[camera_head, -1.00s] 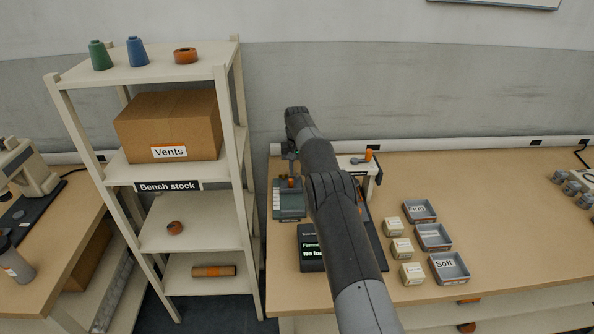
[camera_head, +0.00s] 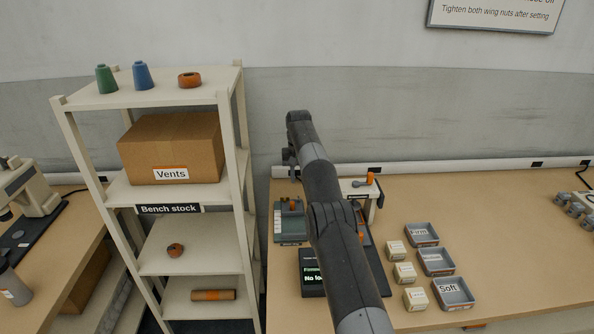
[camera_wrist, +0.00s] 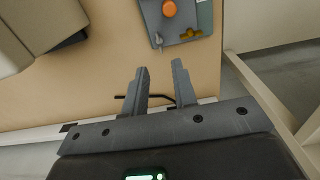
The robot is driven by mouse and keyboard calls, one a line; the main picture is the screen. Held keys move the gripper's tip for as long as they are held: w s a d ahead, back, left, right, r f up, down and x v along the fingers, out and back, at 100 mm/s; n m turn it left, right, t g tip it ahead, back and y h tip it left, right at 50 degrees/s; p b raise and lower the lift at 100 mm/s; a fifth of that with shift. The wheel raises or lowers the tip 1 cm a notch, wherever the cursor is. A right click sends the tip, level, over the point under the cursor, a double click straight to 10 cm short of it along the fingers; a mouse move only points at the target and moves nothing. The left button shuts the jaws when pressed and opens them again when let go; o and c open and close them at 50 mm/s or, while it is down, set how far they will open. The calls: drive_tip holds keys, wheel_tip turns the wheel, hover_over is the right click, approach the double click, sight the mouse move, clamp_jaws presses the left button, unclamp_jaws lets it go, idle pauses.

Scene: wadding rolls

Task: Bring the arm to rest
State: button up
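My arm reaches out over the bench (camera_head: 520,215) in the head view, and its own links hide my gripper there. In the wrist view my gripper (camera_wrist: 160,75) shows two grey fingers set apart, with nothing between them. The fingers are above the bench top (camera_wrist: 100,80). A grey device with an orange knob (camera_wrist: 170,9) lies beyond the fingertips, apart from them.
A shelf rack (camera_head: 190,95) stands left of the arm, holding a Vents box (camera_head: 170,148). On the bench are small trays (camera_head: 436,262), pale blocks (camera_head: 405,272), a dark display unit (camera_head: 312,272) and a grey-green device (camera_head: 290,225). The right bench area is mostly clear.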

drive_tip(key=s+d+r+t, duration=0.1)
drive_tip(key=s+r, duration=0.1)
drive_tip(key=r, duration=0.6)
drive_tip(key=s+d+r, duration=0.2)
drive_tip(key=s+r, duration=0.1)
drive_tip(key=r, duration=0.5)
drive_tip(key=s+d+r+t, duration=0.2)
drive_tip(key=s+d+r, duration=0.1)
drive_tip(key=s+r, duration=0.95)
drive_tip(key=s+d+t, duration=0.1)
drive_tip(key=s+d, duration=0.1)
drive_tip(key=s, duration=2)
drive_tip(key=s+f, duration=0.5)
drive_tip(key=s, duration=0.3)
drive_tip(key=s+f+t, duration=0.1)
drive_tip(key=s+f, duration=0.4)
drive_tip(key=s, duration=0.4)
drive_tip(key=shift+d+t, duration=0.3)
drive_tip(key=shift+d, duration=0.15)
drive_tip(key=shift+s, duration=0.1)
